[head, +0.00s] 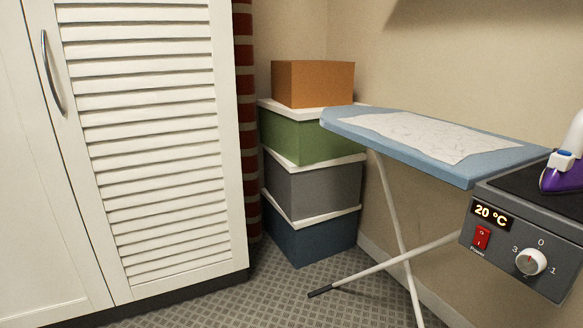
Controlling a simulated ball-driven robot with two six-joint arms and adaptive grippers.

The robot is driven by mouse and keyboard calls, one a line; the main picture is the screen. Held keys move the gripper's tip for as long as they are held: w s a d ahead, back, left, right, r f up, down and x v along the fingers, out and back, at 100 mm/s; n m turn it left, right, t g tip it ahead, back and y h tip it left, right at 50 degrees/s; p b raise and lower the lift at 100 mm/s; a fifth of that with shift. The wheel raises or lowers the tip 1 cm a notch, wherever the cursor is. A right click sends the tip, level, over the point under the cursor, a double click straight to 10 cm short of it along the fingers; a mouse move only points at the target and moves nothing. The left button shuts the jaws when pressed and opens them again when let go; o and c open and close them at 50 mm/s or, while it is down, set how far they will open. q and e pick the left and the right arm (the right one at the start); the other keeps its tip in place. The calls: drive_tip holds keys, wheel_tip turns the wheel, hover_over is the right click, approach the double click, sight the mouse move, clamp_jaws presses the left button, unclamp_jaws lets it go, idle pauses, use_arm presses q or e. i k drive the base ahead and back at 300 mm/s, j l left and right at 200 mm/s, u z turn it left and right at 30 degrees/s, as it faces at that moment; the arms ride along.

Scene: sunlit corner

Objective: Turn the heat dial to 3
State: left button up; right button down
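The heat dial (531,262) is a round white knob on the front of a dark grey iron station (515,239) at the far right. Marks 0, 1 and 3 show around it, with 0 above, 1 at right and 3 at left. A small red mark shows by its right side; I cannot tell for sure which number it points to. A lit display (491,215) reads 20 °C. A red power switch (481,238) sits left of the dial. Neither of my grippers is in view.
A purple and white iron (566,165) rests on the station, cut off by the right edge. The blue ironing board (480,171) carries a patterned white cloth (420,137). Stacked bins (308,190) with an orange box (312,84) stand behind. A louvred cabinet (150,130) fills the left.

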sight(531, 261)
drive_tip(key=z, duration=1.5)
